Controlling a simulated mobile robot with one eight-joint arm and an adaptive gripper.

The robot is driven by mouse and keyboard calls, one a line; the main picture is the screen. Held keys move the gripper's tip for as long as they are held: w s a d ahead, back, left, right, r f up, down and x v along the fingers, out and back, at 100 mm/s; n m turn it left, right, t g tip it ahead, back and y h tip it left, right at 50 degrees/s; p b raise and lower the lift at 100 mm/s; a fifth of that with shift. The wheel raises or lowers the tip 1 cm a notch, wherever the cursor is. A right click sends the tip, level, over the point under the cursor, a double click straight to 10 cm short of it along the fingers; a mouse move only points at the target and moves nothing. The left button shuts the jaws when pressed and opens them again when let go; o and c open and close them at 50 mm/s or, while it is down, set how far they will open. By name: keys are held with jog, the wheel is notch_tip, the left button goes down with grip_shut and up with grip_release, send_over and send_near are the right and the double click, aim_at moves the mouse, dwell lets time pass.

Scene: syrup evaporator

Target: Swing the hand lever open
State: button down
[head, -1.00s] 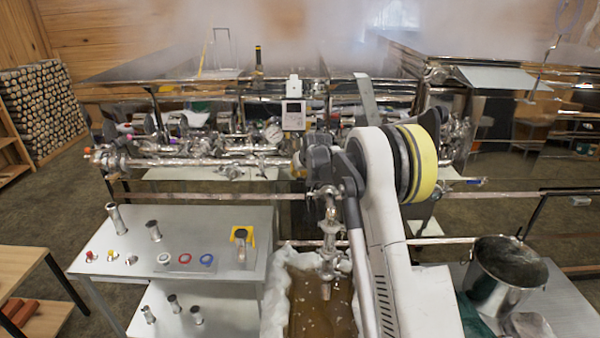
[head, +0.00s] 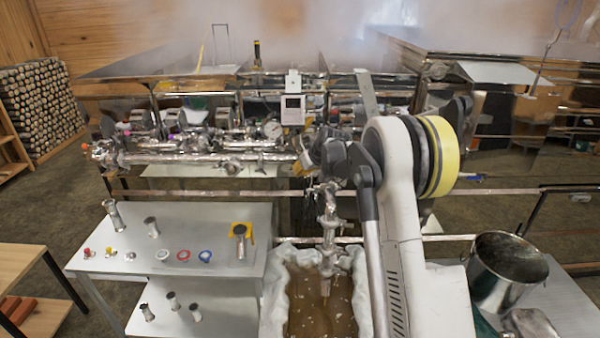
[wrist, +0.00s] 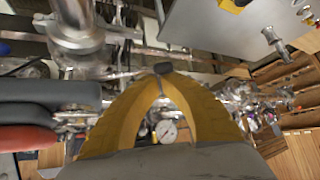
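My gripper (wrist: 161,76) shows in the wrist view with its two yellow fingers curved together, the tips meeting at a small dark piece. I cannot tell whether that piece is a fingertip or something held. In the head view my gripper (head: 302,165) is mostly hidden by my arm, close to the right part of the shiny pipe run (head: 215,157). A steel valve and spout assembly (head: 328,225) hangs just below my wrist over the draw-off tub. I cannot make out the hand lever clearly in either view.
The tub (head: 275,300) holds brown liquid below the spout. A grey table (head: 120,245) with loose fittings stands left, a steel pot (head: 505,275) right. A round gauge (head: 272,130) sits behind the pipes; a gauge (wrist: 166,131) also shows between my fingers. Steam covers the back.

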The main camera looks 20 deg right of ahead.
aim_at(304, 178)
jog(key=s+n, duration=0.1)
jog(key=s+n+y+b, duration=0.1)
jog(key=s+n+y, duration=0.1)
jog(key=shift+s+d+f+n+g, duration=0.1)
jog(key=shift+s+d+n+g, duration=0.1)
jog(key=shift+d+n+g, duration=0.15)
jog(key=shift+s+d+n+g+y+b, duration=0.25)
jog(key=shift+s+d+n+g+y, duration=0.3)
jog(key=shift+s+n, duration=0.4)
jog(key=shift+s+d+n+g+y+b, duration=0.35)
jog(key=shift+s+d+n+y, duration=0.3)
jog(key=shift+s+d+n, duration=0.3)
jog(key=shift+s+d+n+g+y+b, duration=0.2)
jog(key=shift+s+d+n+g+y, duration=0.35)
jog(key=shift+s+n, duration=0.45)
jog(key=shift+s, duration=0.15)
